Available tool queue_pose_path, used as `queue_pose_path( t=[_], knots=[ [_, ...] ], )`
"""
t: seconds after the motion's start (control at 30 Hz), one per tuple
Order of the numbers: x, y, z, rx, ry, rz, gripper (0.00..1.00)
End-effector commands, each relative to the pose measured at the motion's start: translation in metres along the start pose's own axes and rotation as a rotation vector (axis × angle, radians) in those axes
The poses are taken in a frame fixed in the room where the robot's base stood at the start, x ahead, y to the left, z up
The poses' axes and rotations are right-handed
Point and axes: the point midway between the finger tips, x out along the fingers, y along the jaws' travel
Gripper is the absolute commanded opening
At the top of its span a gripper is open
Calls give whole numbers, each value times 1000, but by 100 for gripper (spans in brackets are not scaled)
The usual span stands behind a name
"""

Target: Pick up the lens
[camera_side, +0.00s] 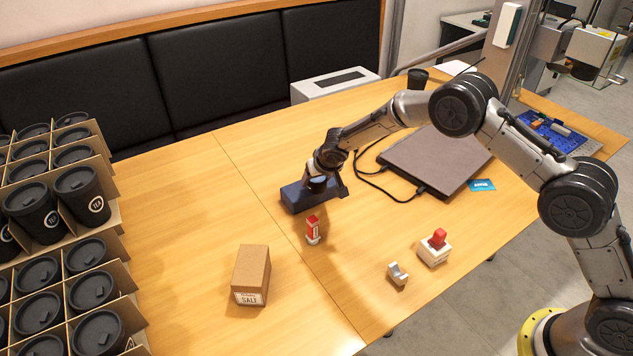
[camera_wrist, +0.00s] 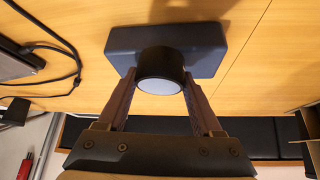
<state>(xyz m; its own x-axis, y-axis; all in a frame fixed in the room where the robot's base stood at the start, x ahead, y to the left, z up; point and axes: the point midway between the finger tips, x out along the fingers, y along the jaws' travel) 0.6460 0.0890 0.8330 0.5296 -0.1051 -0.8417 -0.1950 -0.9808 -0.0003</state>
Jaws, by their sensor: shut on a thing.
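The lens (camera_wrist: 160,72) is a short black cylinder with a pale round face. In the wrist view it sits between the two fingers of my gripper (camera_wrist: 159,80), which is shut on its sides. A dark blue block (camera_wrist: 206,45) lies right behind the lens in that view. In the side view, my gripper (camera_side: 320,184) is at the dark blue block (camera_side: 296,198) on the wooden table, and the fingers and wrist partly hide the lens. I cannot tell whether the lens touches the block or is a little above it.
A red-and-white item (camera_side: 313,231) stands just in front of the block. A cardboard salt box (camera_side: 250,272), a small metal part (camera_side: 397,274) and a white box with a red top (camera_side: 434,249) are nearer. A laptop (camera_side: 437,160) with a cable lies right. Cups in cardboard (camera_side: 60,250) fill the left.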

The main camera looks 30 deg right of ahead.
Motion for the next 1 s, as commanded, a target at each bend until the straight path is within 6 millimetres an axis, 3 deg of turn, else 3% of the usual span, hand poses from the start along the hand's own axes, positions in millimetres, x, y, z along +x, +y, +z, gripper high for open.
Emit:
queue_pose_path(
  t=[0.13, 0.27, 0.47, 0.7, 1.0],
  knots=[
    [-20, 0, -14, 2, 6, -2, 0],
    [-43, 5, -11, 1, 4, -2, 0],
    [-94, 16, -6, 1, 6, -2, 0],
    [-134, 31, 20, -1, 3, -1, 0],
    [-166, 42, 40, -1, 3, -1, 0]
  ],
)
